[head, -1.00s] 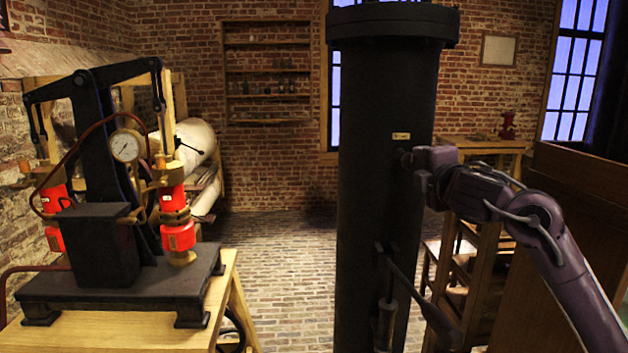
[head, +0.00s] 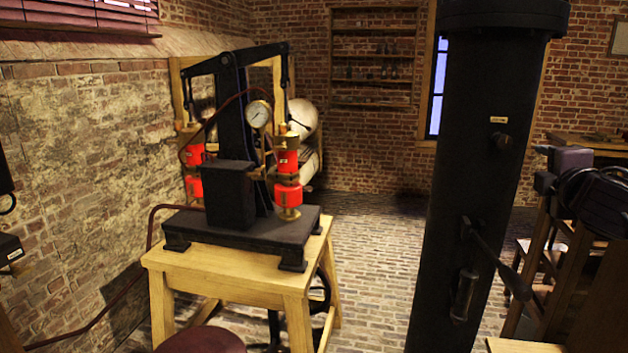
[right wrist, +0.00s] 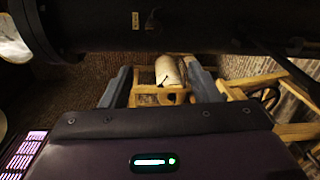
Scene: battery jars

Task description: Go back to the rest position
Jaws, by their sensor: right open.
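My right gripper (head: 545,182) is at the right edge of the head view, just right of the tall black column (head: 478,170). In the right wrist view its two fingers (right wrist: 162,80) stand wide apart with nothing between them. A white cylinder on a wooden frame (right wrist: 170,75) shows beyond the gap, in the background.
A black pump with a gauge (head: 258,114) and red jars (head: 288,162) stands on a wooden table (head: 230,258) left of centre. The black column has a lever (head: 495,258) low on its front. Brick floor (head: 370,260) between them is clear.

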